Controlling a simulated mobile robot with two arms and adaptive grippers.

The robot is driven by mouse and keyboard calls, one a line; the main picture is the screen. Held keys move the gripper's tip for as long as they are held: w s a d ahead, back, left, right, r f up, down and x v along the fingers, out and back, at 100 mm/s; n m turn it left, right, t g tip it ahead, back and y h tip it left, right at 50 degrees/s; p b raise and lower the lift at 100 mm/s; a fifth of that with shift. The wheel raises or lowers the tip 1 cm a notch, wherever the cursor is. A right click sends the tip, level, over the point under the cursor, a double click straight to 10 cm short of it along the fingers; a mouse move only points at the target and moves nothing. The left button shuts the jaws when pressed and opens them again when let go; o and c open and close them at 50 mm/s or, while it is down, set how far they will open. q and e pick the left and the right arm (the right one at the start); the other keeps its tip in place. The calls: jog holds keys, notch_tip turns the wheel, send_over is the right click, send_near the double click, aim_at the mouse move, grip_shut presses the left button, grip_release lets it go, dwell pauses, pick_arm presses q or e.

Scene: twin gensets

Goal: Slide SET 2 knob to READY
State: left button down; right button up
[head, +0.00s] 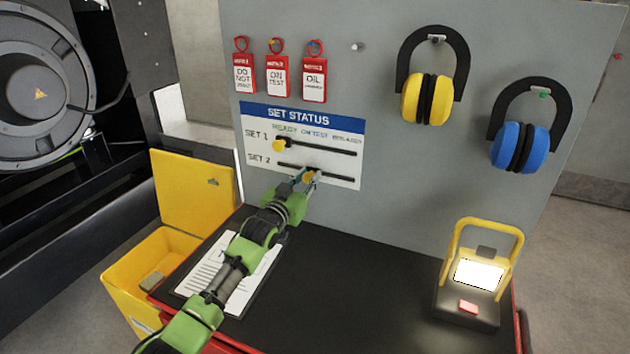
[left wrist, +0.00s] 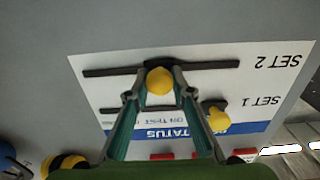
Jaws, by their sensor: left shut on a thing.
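The SET STATUS board (head: 335,149) is fixed on the grey panel, with headings READY, ON TEST and a third, blurred one. The yellow SET 2 knob (head: 308,177) sits about midway along the lower slot, roughly below ON TEST. My left gripper (head: 309,174) is shut on this knob. The left wrist view, upside down, shows the SET 2 knob (left wrist: 159,82) between the fingertips of my left gripper (left wrist: 154,88). The yellow SET 1 knob (head: 280,145) is at the left end of the upper slot, below READY. My right gripper is not in view.
Three red tags hang above the board, including the ON TEST tag (head: 277,78). Yellow earmuffs (head: 428,97) and blue earmuffs (head: 522,145) hang to the right. Below are a clipboard (head: 205,275), a lit work lamp (head: 480,274) and an open yellow box (head: 125,290).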

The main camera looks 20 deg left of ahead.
pick_arm(q)
jog(key=shift+r, duration=0.2)
jog(key=c, duration=1.8)
grip_release()
jog(key=shift+w, duration=0.1)
jog(key=shift+o, duration=0.2)
jog(key=shift+f, duration=0.15)
jog(key=s, duration=1.2)
jog(key=shift+a, duration=0.15)
jog(key=shift+f, duration=0.1)
